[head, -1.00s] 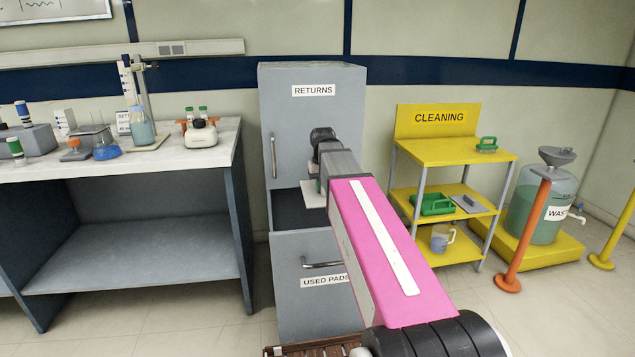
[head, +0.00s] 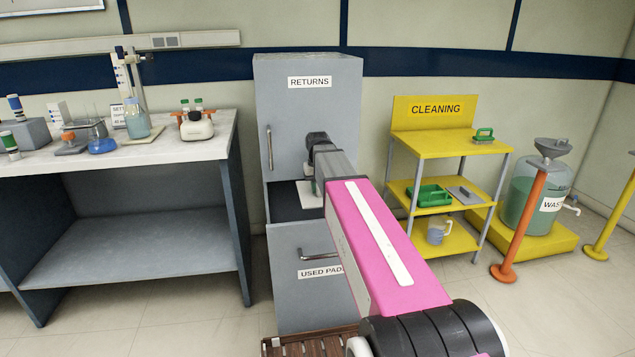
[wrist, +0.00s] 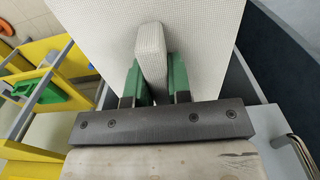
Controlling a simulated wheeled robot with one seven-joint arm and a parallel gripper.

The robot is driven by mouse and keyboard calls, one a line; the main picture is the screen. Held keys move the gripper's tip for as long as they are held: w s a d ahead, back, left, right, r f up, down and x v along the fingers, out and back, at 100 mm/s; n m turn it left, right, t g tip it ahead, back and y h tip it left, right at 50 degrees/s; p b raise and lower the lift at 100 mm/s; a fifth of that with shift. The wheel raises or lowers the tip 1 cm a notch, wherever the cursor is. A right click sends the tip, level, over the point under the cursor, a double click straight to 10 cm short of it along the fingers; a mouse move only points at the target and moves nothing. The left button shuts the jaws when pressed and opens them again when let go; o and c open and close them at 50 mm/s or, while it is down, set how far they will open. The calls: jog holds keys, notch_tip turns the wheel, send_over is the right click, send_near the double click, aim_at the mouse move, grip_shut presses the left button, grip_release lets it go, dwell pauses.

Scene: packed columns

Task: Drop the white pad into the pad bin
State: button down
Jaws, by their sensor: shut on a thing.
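My gripper (wrist: 155,85) is shut on the white pad (wrist: 205,35), its green fingers on either side of the pad's raised white grip in the wrist view. In the head view the white pad (head: 308,200) hangs below my gripper (head: 317,187), partly hidden by my arm. The pad is at the dark opening of the used pads bin (head: 290,245), a grey drawer front labelled "USED PADS" under the returns cabinet (head: 330,110). Whether the pad touches the bin's rim cannot be told.
A lab bench (head: 205,150) with glassware stands at the left. A yellow cleaning shelf (head: 450,150) with green items and a jug is at the right, beside a waste vessel (head: 535,205) and orange post (head: 520,225). A brown slatted thing (head: 310,342) lies on the floor in front.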

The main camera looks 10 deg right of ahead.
jog(key=shift+f, duration=0.4)
jog(key=c, duration=1)
grip_release()
jog(key=shift+o, duration=0.2)
jog(key=shift+r, duration=0.15)
notch_tip(320, 180, up, 11)
jog(key=shift+f, duration=0.2)
